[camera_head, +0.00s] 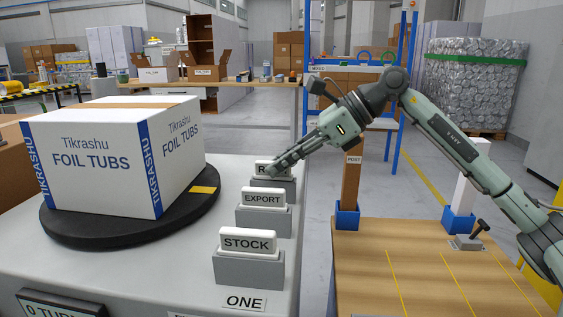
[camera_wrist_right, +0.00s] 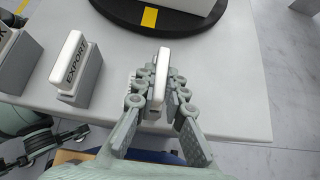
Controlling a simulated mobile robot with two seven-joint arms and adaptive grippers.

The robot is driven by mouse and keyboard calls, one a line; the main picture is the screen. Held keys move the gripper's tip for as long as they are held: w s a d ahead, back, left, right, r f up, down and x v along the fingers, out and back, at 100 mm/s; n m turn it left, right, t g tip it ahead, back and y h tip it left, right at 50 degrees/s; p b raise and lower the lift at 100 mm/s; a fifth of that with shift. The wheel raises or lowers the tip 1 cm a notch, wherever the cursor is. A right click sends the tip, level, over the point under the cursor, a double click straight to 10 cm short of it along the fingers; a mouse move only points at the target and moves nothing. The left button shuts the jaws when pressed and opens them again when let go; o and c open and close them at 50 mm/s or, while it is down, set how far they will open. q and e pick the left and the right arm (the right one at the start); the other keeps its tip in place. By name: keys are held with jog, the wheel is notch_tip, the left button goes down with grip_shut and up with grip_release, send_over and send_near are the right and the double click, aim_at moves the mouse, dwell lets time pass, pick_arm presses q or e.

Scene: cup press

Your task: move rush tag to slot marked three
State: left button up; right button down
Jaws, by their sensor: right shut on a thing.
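My right gripper (camera_head: 274,168) is shut on the rush tag (camera_head: 262,167), a white block whose label is mostly covered by the fingers, with only an R showing. In the right wrist view my right gripper (camera_wrist_right: 164,78) has a finger on each side of the upright white rush tag (camera_wrist_right: 157,92). In the head view it sits at the back grey holder (camera_head: 283,189); I cannot tell whether it is seated or slightly raised. The export tag (camera_head: 262,198) stands in the middle holder, and the stock tag (camera_head: 247,241) in the front one.
A white Foil Tubs carton (camera_head: 100,155) stands on a black turntable (camera_head: 95,233) left of the holders. A label reading ONE (camera_head: 244,303) lies at the table front. A wooden table (camera_head: 430,270) with a brown post (camera_head: 352,185) is at right.

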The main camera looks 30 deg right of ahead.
jog(key=c, duration=1.5)
grip_release()
jog(key=v, duration=1.2)
jog(key=shift+a, duration=0.1)
